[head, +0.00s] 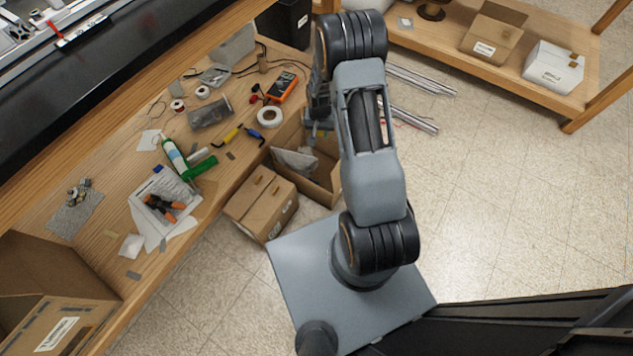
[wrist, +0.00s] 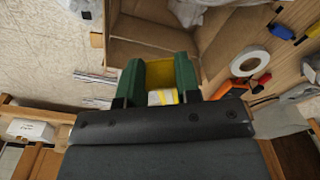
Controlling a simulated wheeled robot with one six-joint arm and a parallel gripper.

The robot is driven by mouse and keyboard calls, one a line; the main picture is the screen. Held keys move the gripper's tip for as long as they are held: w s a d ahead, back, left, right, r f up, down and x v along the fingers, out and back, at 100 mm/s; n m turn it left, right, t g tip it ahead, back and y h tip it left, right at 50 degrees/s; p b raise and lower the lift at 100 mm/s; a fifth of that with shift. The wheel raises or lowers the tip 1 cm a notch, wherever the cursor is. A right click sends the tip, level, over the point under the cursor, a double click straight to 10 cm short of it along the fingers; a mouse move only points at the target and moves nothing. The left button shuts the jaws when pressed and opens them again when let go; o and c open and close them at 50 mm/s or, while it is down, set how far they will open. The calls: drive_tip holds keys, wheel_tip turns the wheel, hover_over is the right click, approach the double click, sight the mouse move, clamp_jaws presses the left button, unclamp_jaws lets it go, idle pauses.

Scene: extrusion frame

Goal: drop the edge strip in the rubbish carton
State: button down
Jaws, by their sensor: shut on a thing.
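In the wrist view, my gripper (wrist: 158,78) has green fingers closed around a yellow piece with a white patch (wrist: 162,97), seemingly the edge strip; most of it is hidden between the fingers. An open brown carton, seemingly the rubbish carton (wrist: 152,30), lies beyond the fingertips in that view. In the head view this carton (head: 322,181) stands on the floor beside the bench, with crumpled grey plastic inside. My gripper (head: 314,134) is over its far part, partly hidden by my arm. The held piece cannot be made out there.
A closed brown carton (head: 262,204) stands next to the open one. The wooden bench (head: 228,168) at left holds tape, a green bottle, pliers and an orange meter. Metal profiles (head: 420,80) lie beyond my arm. The floor at right is clear.

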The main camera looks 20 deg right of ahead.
drive_tip(key=shift+m, duration=0.6)
drive_tip(key=shift+w+d+f+b, duration=0.1)
drive_tip(key=shift+d+f+b, duration=0.25)
drive_tip(key=shift+f+b, duration=3.95)
drive_tip(key=shift+w+d+f+b, duration=0.1)
drive_tip(key=shift+d+f+b, duration=0.45)
drive_tip(key=shift+f, duration=7.2)
drive_tip(key=shift+d+f+b, duration=0.1)
drive_tip(key=shift+f+b, duration=2.65)
drive_tip(key=shift+f, duration=3.25)
drive_tip(key=shift+f, duration=0.15)
drive_tip(key=shift+f+b, duration=0.5)
drive_tip(key=shift+b, duration=0.2)
drive_tip(key=c, duration=0.8)
unclamp_jaws()
